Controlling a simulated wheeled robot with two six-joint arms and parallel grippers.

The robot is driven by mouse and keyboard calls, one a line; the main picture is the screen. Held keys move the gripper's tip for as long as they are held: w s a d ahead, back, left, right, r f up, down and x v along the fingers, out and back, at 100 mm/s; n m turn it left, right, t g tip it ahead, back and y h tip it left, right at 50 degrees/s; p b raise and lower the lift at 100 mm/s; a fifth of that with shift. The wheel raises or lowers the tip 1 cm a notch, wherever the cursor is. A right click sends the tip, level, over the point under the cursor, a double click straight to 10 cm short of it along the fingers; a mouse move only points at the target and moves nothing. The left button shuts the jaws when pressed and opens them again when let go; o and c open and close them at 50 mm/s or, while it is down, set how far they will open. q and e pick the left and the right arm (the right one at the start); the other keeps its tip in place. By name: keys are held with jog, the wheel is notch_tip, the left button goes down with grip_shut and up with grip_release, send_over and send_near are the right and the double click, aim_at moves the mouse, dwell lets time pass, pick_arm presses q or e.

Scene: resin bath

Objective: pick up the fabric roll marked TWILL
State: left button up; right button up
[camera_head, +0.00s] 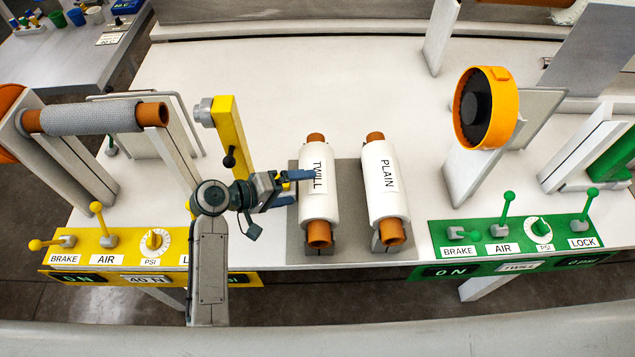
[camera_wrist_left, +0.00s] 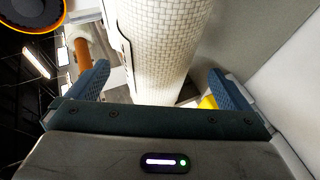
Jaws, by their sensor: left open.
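The white fabric roll marked TWILL (camera_head: 319,204) lies on a grey rest near the table's front middle, its brown core ends sticking out. My left gripper (camera_head: 301,187) is at its left side, and one blue finger overlaps the roll's edge beside the label. In the left wrist view the woven white roll (camera_wrist_left: 160,45) fills the space ahead between the two spread fingers of my left gripper (camera_wrist_left: 159,70). The gripper is open; I cannot tell whether a finger touches the roll. My right gripper is not in view.
A second white roll marked PLAIN (camera_head: 383,198) lies just right of it on the grey mat (camera_head: 348,185). A yellow lever panel (camera_head: 120,241) is at front left, a green one (camera_head: 520,235) at front right. A yellow post (camera_head: 229,135) stands behind my gripper. The table's back middle is clear.

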aim_at(315, 184)
pick_arm(q)
jog(key=shift+w+d+f, duration=0.15)
jog(key=shift+d, duration=0.25)
jog(key=p+x, duration=0.2)
jog(key=x, duration=0.2)
jog(key=shift+w+d, duration=0.1)
jog(key=shift+d, duration=0.35)
jog(key=shift+w+d+f, duration=0.1)
jog(key=shift+d+f, duration=0.05)
jog(key=shift+f, duration=0.05)
jog(key=c, duration=1.6)
jog(key=shift+w+r, duration=0.1)
jog(key=shift+r, duration=0.15)
jog(key=c, duration=0.4)
